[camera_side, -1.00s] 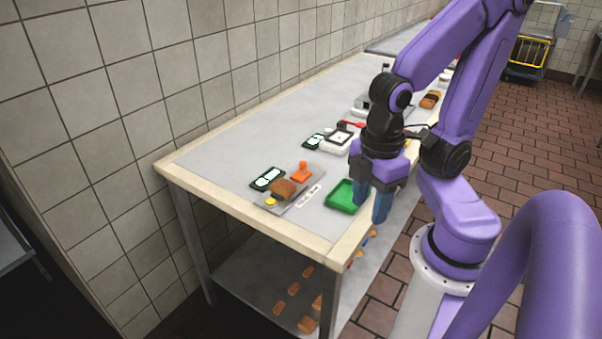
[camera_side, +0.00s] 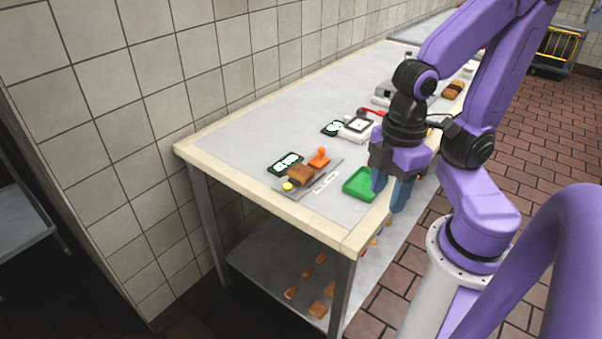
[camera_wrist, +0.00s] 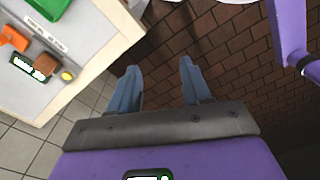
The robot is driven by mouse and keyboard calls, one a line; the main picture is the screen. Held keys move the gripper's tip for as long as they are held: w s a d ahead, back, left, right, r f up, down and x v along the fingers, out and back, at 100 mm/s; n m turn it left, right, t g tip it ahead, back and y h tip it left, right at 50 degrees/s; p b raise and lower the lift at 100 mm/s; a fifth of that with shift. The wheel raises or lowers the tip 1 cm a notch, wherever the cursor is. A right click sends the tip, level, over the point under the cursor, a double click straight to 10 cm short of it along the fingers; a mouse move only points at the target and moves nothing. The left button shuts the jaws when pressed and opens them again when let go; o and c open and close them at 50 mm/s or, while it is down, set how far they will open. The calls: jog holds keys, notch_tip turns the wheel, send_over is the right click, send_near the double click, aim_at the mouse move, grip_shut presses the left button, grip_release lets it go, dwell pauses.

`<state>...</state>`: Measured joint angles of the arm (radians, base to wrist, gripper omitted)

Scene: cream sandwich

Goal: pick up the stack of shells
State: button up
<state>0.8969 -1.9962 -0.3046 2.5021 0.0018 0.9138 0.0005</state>
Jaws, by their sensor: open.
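My gripper (camera_side: 388,200) is open and empty, fingers pointing down, beside the right edge of the table near the green tray (camera_side: 360,185). In the wrist view my two blue fingers (camera_wrist: 160,66) stand apart with only floor between them. A brown block-like pile (camera_side: 300,173) sits on a grey board on the near part of the table, left of my gripper. It also shows in the wrist view (camera_wrist: 45,64). Another brown pile (camera_side: 453,90) lies farther along the table, beyond my arm. Both are too small to tell which is the stack of shells.
An orange item (camera_side: 319,158), a yellow disc (camera_side: 288,186) and a green-framed card (camera_side: 286,163) lie around the near brown pile. A white square device (camera_side: 356,128) stands farther back. Brown pieces (camera_side: 321,258) lie on the lower shelf. The table's left side is clear.

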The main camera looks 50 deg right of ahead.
dwell(0.3)
jog(key=o, duration=1)
jog(key=shift+c, duration=0.2)
jog(key=w+a+f+n+h, duration=0.1)
jog(key=w+a+f+h, duration=0.15)
jog(key=w, duration=0.35)
jog(key=w+a+f+n+h, duration=0.1)
jog(key=w+h, duration=0.2)
jog(key=w, duration=0.3)
jog(key=w+a+f+n+h, duration=0.1)
jog(key=w+a+h, duration=0.15)
jog(key=w, duration=0.35)
jog(key=n+h, duration=0.2)
jog(key=h, duration=0.7)
send_near(296, 174)
jog(key=d, duration=0.5)
jog(key=shift+w+f, duration=0.25)
jog(key=shift+w, duration=0.15)
jog(key=shift+s+d+f, duration=0.15)
jog(key=shift+d, duration=1.2)
jog(key=shift+s+d+f, duration=0.15)
jog(key=shift+s+d, duration=0.05)
jog(key=shift+d, duration=1.15)
